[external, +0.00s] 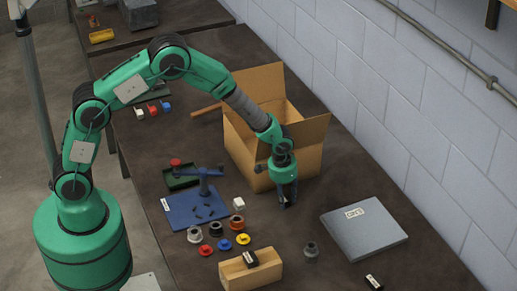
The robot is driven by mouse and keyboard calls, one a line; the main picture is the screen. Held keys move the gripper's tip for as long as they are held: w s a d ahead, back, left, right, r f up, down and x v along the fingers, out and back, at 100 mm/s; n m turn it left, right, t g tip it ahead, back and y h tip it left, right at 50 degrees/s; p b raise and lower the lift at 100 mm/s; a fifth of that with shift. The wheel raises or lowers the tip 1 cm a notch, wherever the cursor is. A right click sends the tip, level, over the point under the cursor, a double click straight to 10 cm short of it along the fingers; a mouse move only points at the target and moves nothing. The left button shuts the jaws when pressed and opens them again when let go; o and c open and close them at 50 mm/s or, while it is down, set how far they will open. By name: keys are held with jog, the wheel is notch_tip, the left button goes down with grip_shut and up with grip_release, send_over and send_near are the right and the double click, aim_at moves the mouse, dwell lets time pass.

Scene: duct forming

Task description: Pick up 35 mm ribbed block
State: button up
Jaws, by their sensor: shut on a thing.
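My gripper (287,198) points down just in front of the open cardboard box (243,150), over the dark table. It is shut on a small dark thing between its fingertips, too small and dark to make out fully; I cannot tell for sure that it is the 35 mm ribbed block. I cannot tell whether it touches the table. A black block with a white label (250,259) sits on a tan wooden box (236,276) at the front. Another black labelled block (373,283) lies at the front right.
A blue board with a blue fixture (181,212) lies left of my gripper, near several coloured flanged rings (224,244). A grey ribbed fitting (311,252) stands in front of my gripper. A grey labelled panel (366,232) lies to the right. Bare table shows between the gripper and panel.

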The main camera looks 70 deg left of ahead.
aim_at(287, 200)
jog(key=shift+r, duration=0.4)
notch_tip(287, 200, up, 3)
jog(key=shift+s+p, duration=0.1)
jog(key=shift+p, duration=0.3)
jog(key=s, duration=0.5)
jog(key=s+a, duration=0.1)
jog(key=s, duration=0.4)
jog(key=s+r+p, duration=0.1)
jog(key=s, duration=0.4)
jog(key=shift+s+a, duration=0.3)
jog(key=shift+s, duration=0.1)
jog(key=shift+w, duration=0.1)
